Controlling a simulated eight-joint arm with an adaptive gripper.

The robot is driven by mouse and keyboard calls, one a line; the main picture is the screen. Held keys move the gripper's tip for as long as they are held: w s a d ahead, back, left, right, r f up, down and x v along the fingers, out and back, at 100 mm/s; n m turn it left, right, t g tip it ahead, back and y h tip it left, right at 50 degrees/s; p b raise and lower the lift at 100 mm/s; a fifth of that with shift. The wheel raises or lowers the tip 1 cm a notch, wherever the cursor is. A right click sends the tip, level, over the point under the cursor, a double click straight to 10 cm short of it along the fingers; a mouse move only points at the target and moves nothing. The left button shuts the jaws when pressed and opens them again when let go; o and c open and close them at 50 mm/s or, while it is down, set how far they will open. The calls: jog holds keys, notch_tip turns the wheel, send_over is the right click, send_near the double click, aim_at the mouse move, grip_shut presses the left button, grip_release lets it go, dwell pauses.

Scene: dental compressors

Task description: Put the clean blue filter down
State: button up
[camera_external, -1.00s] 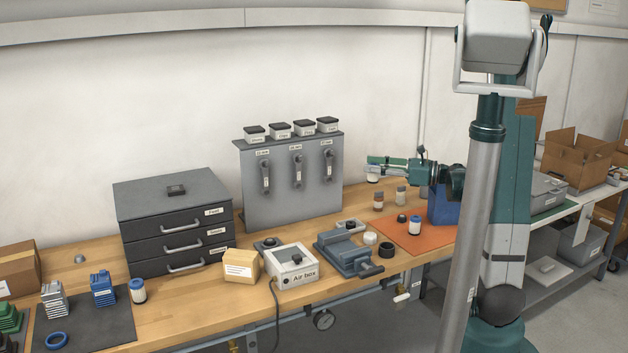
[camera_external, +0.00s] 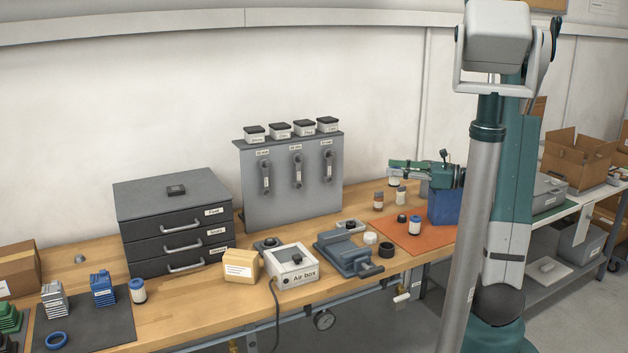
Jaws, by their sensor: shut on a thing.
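My gripper (camera_external: 394,170) is above the back right of the bench, shut on a small filter with a pale body (camera_external: 393,182), taken to be the clean blue filter. The filter hangs below the fingers; its top is hidden by them, and its colour band is too small to tell. I cannot tell whether its base touches anything.
Two small jars, one brown-capped (camera_external: 378,200) and one pale (camera_external: 401,195), stand close below my gripper. A blue bin (camera_external: 443,207) is to the right.

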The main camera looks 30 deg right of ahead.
jog(key=shift+f, duration=0.1)
notch_tip(320, 180, down, 14)
jog(key=b, duration=0.4)
dwell(0.3)
jog(key=shift+f+b, duration=0.65)
jog(key=shift+f, duration=1.3)
jog(key=o, duration=0.8)
jog(key=shift+s+d, duration=0.1)
jog(key=shift+s, duration=0.05)
jog(key=shift+p+v, duration=0.4)
jog(key=shift+v, duration=5.4)
